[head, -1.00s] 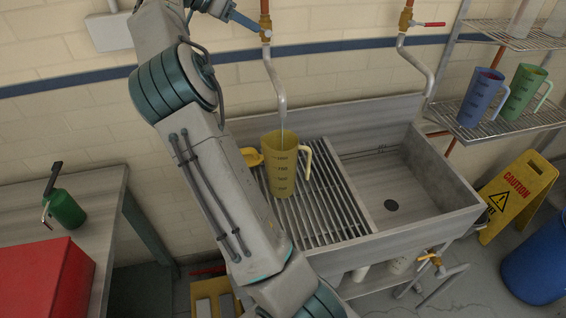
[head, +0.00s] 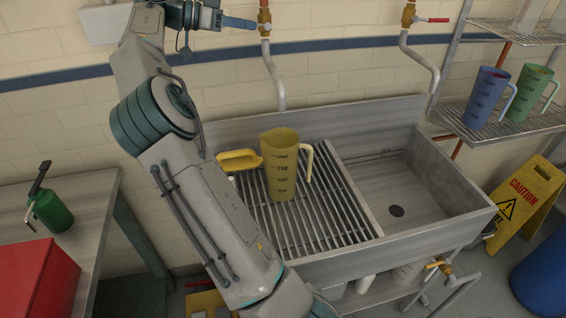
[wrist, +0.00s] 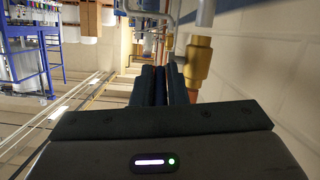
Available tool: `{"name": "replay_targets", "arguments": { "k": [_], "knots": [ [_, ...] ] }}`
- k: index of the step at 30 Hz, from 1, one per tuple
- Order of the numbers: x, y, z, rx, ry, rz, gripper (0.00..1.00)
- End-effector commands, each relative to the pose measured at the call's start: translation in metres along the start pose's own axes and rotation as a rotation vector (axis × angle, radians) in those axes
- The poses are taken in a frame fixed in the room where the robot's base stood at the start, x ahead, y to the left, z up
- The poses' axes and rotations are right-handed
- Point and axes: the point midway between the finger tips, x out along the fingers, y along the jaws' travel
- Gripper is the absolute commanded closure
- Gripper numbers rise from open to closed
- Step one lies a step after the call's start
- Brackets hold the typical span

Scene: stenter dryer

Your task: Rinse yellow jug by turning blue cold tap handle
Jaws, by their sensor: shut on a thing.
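The yellow jug (head: 281,170) stands upright on the slatted drainboard of the steel sink, with its handle to the right. The left tap's spout (head: 276,80) hangs above the jug's mouth, and I see no water stream below it. The blue cold tap handle (head: 240,23) points left from the brass valve (head: 264,18), nearly level. My gripper (head: 219,17) is shut on the handle's outer end. In the wrist view the dark fingers (wrist: 160,85) are close together beside the brass valve (wrist: 198,65); the handle itself is hidden there. The jug's inside bottom is hidden.
A red-handled tap (head: 432,20) is to the right, above the empty basin (head: 430,185). A yellow-handled item (head: 238,160) lies left of the jug. A blue jug (head: 484,98) and a green jug (head: 528,92) stand on the wire rack. A caution sign (head: 522,205) stands at right.

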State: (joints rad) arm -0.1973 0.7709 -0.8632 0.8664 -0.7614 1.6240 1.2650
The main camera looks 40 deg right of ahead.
Motion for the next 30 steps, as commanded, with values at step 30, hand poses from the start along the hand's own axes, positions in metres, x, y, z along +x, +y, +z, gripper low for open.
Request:
{"name": "replay_targets", "arguments": {
  "k": [30],
  "knots": [
    [0.005,-0.003,0.018,-0.003,0.266,0.061,0.70]
  ]
}}
